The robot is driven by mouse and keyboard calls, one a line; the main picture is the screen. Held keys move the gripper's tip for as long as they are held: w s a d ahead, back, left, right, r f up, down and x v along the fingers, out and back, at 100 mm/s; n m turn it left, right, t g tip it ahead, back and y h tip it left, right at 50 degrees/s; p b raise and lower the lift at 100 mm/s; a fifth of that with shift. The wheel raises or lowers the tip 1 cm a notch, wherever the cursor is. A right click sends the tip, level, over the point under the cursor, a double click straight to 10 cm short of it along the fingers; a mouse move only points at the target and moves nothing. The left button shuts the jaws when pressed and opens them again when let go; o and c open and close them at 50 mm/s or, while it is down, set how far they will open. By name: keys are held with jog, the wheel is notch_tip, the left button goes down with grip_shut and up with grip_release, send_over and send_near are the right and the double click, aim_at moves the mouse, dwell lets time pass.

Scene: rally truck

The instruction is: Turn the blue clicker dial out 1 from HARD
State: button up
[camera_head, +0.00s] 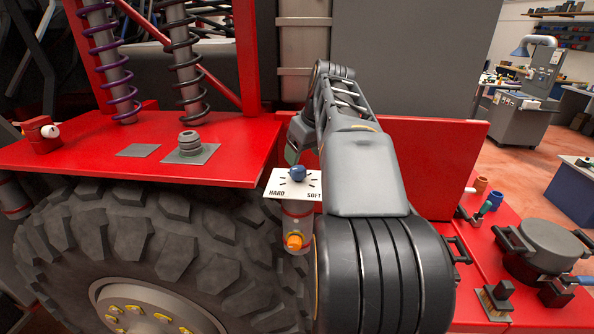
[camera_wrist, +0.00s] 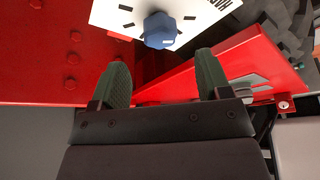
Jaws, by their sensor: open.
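The blue clicker dial (camera_head: 298,172) sits on a white plate (camera_head: 283,189) with black tick marks. The plate reads HARD at left and SOFT at right. In the wrist view the dial (camera_wrist: 160,30) is at the top, on the plate (camera_wrist: 108,18), with a pale mark on its lower part; which tick it lines up with I cannot tell. My gripper (camera_wrist: 163,60) is open and empty. Its two green fingers stand apart below the dial in that view, not around it. In the head view my gripper (camera_head: 291,153) is just behind the dial, mostly hidden by my arm.
An orange knob (camera_head: 294,242) is below the plate, beside the big tyre (camera_head: 110,235). Red body panels (camera_head: 200,150) lie behind and left. A black pot-like part (camera_head: 545,247) and small fittings stand on the red deck at right.

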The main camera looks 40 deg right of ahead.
aim_at(299, 168)
jog(key=x, duration=0.6)
jog(key=shift+w+f, duration=0.2)
jog(key=shift+f, duration=0.15)
jog(key=shift+c, duration=0.3)
